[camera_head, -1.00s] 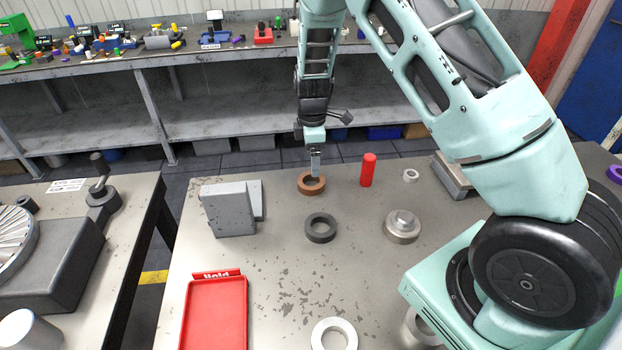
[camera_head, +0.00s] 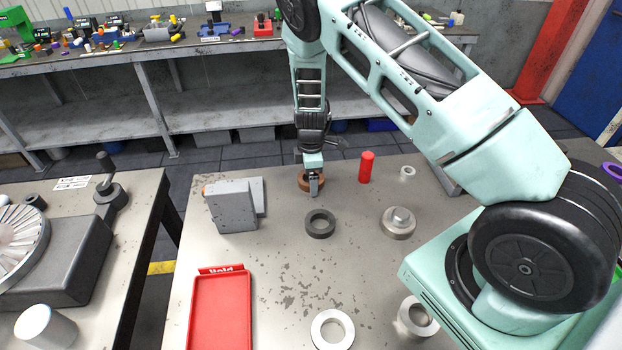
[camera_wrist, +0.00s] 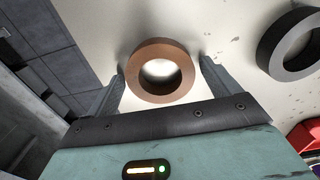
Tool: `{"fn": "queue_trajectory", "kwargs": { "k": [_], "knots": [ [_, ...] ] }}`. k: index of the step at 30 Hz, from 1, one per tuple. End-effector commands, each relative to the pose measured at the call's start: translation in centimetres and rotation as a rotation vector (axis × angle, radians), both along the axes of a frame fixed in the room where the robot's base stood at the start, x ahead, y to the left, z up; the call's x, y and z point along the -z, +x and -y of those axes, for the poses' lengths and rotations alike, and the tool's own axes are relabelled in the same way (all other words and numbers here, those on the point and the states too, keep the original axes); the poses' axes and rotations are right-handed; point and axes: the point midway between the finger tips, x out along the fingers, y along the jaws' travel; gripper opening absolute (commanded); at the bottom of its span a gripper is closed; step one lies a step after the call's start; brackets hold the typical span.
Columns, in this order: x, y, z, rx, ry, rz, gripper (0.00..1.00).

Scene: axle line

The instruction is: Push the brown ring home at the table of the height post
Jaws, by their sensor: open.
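The brown ring (camera_head: 303,184) lies flat on the metal table (camera_head: 265,265), partly hidden by my gripper in the head view. In the wrist view the brown ring (camera_wrist: 138,68) sits between my two fingers. My gripper (camera_head: 314,188) is down at the ring and open; in the wrist view its fingers (camera_wrist: 162,66) stand on either side, with a gap showing at the right finger. I cannot tell whether the left finger touches it. A grey upright block (camera_head: 232,206) stands left of the ring; I cannot tell which thing is the height post.
A dark ring (camera_head: 320,223), a stepped metal disc (camera_head: 397,224), a red cylinder (camera_head: 366,167) and a small pale ring (camera_head: 407,172) stand nearby. The table's middle is mostly clear.

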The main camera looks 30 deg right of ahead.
Motion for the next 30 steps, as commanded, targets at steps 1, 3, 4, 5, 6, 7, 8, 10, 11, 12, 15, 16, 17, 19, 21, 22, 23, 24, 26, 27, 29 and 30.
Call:
{"fn": "queue_trajectory", "kwargs": {
  "k": [1,3,4,5,6,7,8,10,11,12,15,16,17,19,21,22,23,24,26,27,29,30],
  "knots": [
    [0.0,0.0,0.0,0.0,0.0,0.0,0.88],
    [0.0,0.0,0.0,0.0,0.0,-0.001,0.74],
    [0.0,0.0,0.0,0.0,0.0,-0.001,0.66],
    [0.0,0.0,0.0,0.0,0.0,-0.001,0.58],
    [0.0,0.0,0.0,0.0,0.0,-0.001,0.47],
    [0.0,0.0,0.0,0.0,0.0,-0.001,0.38],
    [0.0,0.0,0.0,0.0,0.0,-0.001,0.35],
    [0.0,0.0,0.0,0.0,0.0,0.0,0.35],
    [0.0,0.0,0.0,0.0,0.0,0.0,0.35],
    [0.0,0.0,0.0,0.0,0.0,0.0,0.35],
    [-0.1,0.0,0.0,0.0,0.0,0.0,0.35],
    [-0.1,0.0,0.0,0.0,0.0,0.0,0.35],
    [-0.2,0.0,0.0,0.0,0.0,0.0,0.35],
    [-0.4,0.0,0.0,-0.001,0.001,0.0,0.35],
    [-0.8,0.1,0.0,-0.001,0.001,0.0,0.35],
    [-1.1,0.1,0.0,0.0,0.001,0.002,0.35],
    [-1.4,0.1,0.0,0.0,0.001,0.002,0.35],
    [-1.9,0.1,0.0,-0.001,0.001,0.004,0.35],
    [-2.7,0.1,0.0,0.0,0.001,0.004,0.35],
    [-3.4,0.1,-0.1,-0.002,0.002,0.004,0.35],
    [-4.5,0.1,0.0,-0.001,0.001,0.005,0.35],
    [-5.2,0.1,0.0,-0.001,0.001,0.005,0.35]
  ]
}}
